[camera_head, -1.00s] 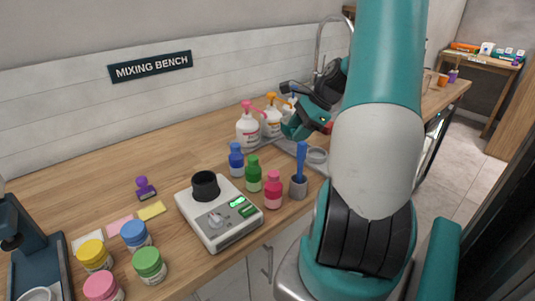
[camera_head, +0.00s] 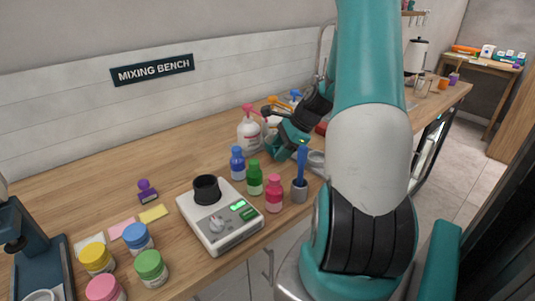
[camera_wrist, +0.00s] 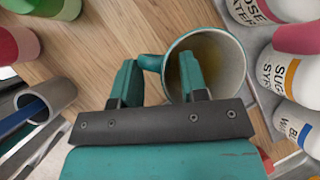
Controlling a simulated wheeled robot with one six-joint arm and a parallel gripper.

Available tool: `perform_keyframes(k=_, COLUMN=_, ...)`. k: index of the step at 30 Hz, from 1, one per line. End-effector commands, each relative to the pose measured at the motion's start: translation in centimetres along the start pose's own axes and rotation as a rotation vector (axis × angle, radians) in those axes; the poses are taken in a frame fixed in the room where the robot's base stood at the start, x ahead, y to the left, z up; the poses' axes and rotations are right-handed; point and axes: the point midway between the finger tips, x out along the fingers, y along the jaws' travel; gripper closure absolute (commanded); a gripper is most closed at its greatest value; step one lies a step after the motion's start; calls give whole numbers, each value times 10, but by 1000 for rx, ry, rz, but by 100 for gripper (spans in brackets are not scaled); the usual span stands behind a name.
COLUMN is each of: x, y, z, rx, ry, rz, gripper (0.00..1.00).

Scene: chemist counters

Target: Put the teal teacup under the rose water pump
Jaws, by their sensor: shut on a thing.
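The rose water pump (camera_wrist: 262,8) is a white bottle at the top right of the wrist view, close to the cup's right side. In the head view it is the pink-topped bottle (camera_head: 249,135), just left of my gripper (camera_head: 276,150). The cup cannot be made out in the head view.
A sugar syrup pump (camera_wrist: 295,70) and a blue-banded bottle (camera_wrist: 298,125) stand right of the cup in the wrist view. Blue (camera_head: 238,164), green (camera_head: 254,180) and pink (camera_head: 274,196) bottles, a grey pot with a blue stick (camera_head: 299,192) and a scale (camera_head: 218,225) stand in front.

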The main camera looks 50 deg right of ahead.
Motion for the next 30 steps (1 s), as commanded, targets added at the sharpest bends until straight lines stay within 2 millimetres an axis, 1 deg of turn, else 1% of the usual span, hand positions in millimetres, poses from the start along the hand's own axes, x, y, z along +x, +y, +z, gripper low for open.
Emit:
perform_keyframes(k=9, x=17, y=-7, z=28, rx=-2, ry=-2, rz=2, gripper=100)
perform_keyframes(k=13, x=25, y=-5, z=20, rx=0, ry=-2, rz=1, gripper=100)
perform_keyframes(k=24, x=29, y=-4, z=18, rx=-1, ry=-1, rz=0, gripper=100)
perform_keyframes(k=25, x=29, y=-5, z=18, rx=0, ry=0, rz=0, gripper=53)
perform_keyframes(k=26, x=28, y=-5, z=18, rx=0, ry=0, rz=0, gripper=46)
perform_keyframes(k=27, x=28, y=-5, z=18, rx=0, ry=0, rz=0, gripper=37)
perform_keyframes(k=28, x=28, y=-5, z=18, rx=0, ry=0, rz=0, gripper=34)
perform_keyframes(k=30, x=28, y=-5, z=18, rx=0, ry=0, rz=0, gripper=34)
